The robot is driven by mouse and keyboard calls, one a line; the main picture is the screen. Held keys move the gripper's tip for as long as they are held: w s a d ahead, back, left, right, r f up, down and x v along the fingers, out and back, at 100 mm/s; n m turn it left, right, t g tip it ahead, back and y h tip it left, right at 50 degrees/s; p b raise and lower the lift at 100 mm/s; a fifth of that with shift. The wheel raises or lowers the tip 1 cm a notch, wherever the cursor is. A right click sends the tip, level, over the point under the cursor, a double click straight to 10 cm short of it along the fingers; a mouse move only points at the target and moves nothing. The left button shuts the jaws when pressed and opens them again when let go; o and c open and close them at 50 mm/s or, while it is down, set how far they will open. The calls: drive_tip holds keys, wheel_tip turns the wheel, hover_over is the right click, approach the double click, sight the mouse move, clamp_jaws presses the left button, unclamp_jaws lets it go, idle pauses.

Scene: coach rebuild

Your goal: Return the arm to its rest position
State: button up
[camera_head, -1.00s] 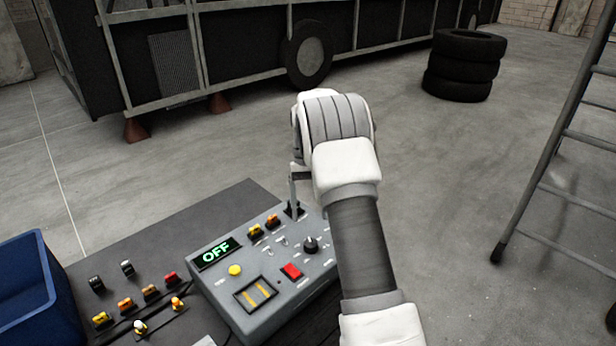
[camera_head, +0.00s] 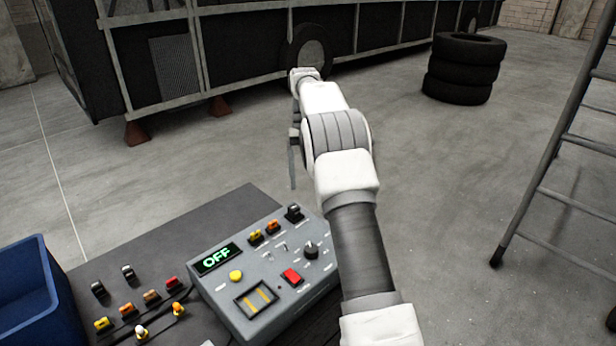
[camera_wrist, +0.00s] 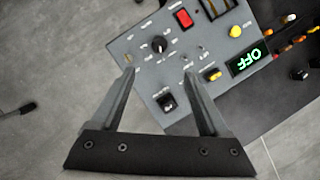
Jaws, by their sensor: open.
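My gripper (camera_wrist: 158,74) is open and empty in the wrist view, its two grey fingers apart over the grey control box. In the head view one grey finger (camera_head: 292,167) hangs down left of my white arm; the rest of the gripper is mostly hidden by the arm. The control box (camera_head: 263,266) has a lit green OFF display (camera_head: 217,257), a red button (camera_head: 291,277), a yellow button (camera_head: 236,276) and a black knob (camera_head: 311,251). A black switch (camera_head: 293,212) stands at its far corner, below the finger in the picture and apart from it.
The box stands on a dark bench (camera_head: 150,245) beside several coloured connectors and a blue bin (camera_head: 60,295). A ladder (camera_head: 550,160) stands right, stacked tires (camera_head: 463,68) behind, and a coach frame (camera_head: 240,60) at the back. Open floor (camera_head: 440,200) lies right of my arm.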

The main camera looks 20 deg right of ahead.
drive_tip(key=s+a+r+n+t, duration=0.1)
drive_tip(key=s+a+r+t, duration=0.15)
drive_tip(key=s+r, duration=0.4)
drive_tip(key=s+a+r+t, duration=0.2)
drive_tip(key=s+a+r, duration=0.2)
drive_tip(key=s+r, duration=0.3)
drive_tip(key=s+a+f+n+t, duration=0.1)
drive_tip(key=s+a+t, duration=0.1)
drive_tip(key=s, duration=0.7)
drive_tip(key=s+a+f+n+t+h, duration=0.1)
drive_tip(key=s+a+f+t, duration=0.1)
drive_tip(key=s, duration=0.8)
drive_tip(key=shift+a+f+t, duration=0.25)
drive_tip(key=shift+a+t, duration=0.45)
drive_tip(key=shift+t, duration=0.05)
drive_tip(key=shift+s+d, duration=0.1)
